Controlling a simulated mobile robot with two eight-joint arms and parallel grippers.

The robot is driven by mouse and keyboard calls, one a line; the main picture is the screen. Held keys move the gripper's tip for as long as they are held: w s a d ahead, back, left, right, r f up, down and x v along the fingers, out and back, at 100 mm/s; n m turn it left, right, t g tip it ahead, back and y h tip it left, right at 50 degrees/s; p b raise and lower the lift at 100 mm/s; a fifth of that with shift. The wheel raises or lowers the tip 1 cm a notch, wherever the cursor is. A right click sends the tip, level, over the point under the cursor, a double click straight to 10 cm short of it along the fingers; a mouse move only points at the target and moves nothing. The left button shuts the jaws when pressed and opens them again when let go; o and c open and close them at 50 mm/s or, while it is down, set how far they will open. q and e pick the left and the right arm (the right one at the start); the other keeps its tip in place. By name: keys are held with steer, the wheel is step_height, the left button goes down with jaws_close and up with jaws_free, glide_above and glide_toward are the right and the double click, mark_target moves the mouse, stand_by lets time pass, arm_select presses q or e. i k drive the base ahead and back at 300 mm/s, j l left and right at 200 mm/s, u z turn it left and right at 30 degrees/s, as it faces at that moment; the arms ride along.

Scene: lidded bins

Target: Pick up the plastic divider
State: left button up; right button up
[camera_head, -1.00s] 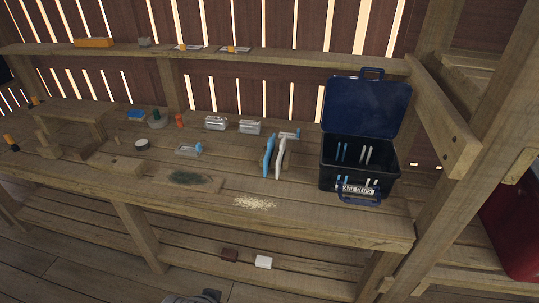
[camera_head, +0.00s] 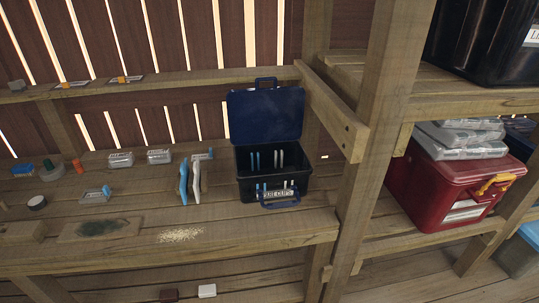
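A thin blue piece (camera_head: 183,183) and a thin white piece (camera_head: 196,182) stand side by side on the wooden workbench (camera_head: 225,222), left of an open dark blue bin (camera_head: 245,187). They look like plastic dividers, but I cannot tell which one the task means. The bin's lid (camera_head: 266,115) is tilted up at the back. Blue and white strips show inside the bin, and its front has a label and a blue handle. Neither of my grippers is in view.
Two small clear labelled boxes (camera_head: 121,159) (camera_head: 159,156) stand behind the pieces. Pale crumbs (camera_head: 181,235) lie at the bench front. A wooden post (camera_head: 365,150) separates the bench from shelves holding a red bin (camera_head: 435,192) and a black bin (camera_head: 480,45).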

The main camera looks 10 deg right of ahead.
mark_target(184, 168)
steer(key=i+z, duration=0.2)
steer(key=i, duration=0.3)
steer(key=i+j+z, duration=0.2)
steer(key=i, duration=0.25)
steer(key=i+j+z, duration=0.2)
steer(key=i, duration=0.3)
